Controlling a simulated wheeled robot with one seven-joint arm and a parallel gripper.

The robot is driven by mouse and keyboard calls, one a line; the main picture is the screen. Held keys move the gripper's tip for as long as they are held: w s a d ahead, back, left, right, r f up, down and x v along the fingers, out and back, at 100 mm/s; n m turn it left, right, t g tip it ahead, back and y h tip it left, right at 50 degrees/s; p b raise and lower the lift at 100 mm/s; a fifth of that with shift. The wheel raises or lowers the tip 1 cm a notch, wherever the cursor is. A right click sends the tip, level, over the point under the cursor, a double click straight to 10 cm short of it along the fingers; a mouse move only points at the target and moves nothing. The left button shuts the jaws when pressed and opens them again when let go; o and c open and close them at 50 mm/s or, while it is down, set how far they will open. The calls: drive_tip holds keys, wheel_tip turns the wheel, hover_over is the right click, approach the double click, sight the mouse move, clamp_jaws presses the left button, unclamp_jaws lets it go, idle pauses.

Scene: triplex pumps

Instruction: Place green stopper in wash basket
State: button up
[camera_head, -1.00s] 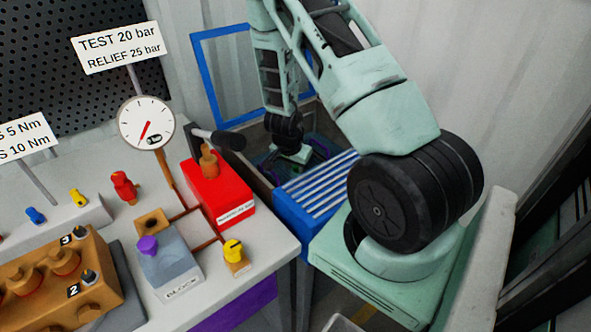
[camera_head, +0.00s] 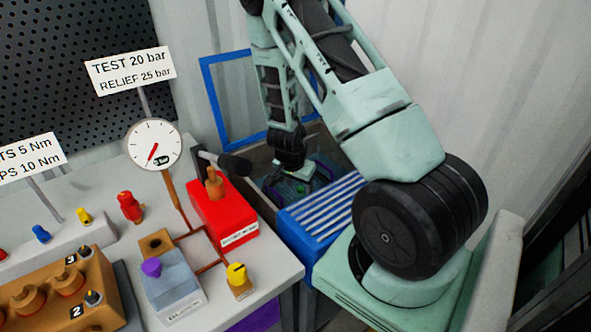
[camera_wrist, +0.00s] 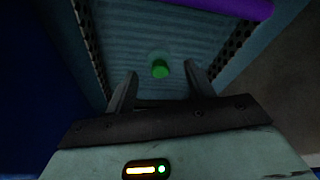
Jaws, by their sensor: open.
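The green stopper (camera_wrist: 160,68) lies on the ribbed floor of the wash basket, whose perforated wall (camera_wrist: 236,48) shows in the wrist view. In the head view the stopper (camera_head: 302,188) is a small green spot inside the blue-framed wash station, beside my gripper (camera_head: 291,166). My gripper's two fingers (camera_wrist: 161,69) are open and empty, apart from the stopper, which shows between and beyond their tips. In the head view the basket is dark and partly hidden by my arm.
A purple bar (camera_wrist: 215,8) crosses the top of the wrist view. A blue slatted rack (camera_head: 322,207) stands in front of the basket. The bench at left holds a red block (camera_head: 222,212), a gauge (camera_head: 154,145) and a grey block (camera_head: 172,287).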

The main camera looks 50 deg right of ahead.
drive_tip(key=p+v, duration=0.3)
drive_tip(key=v, duration=0.6)
drive_tip(key=shift+r, duration=0.2)
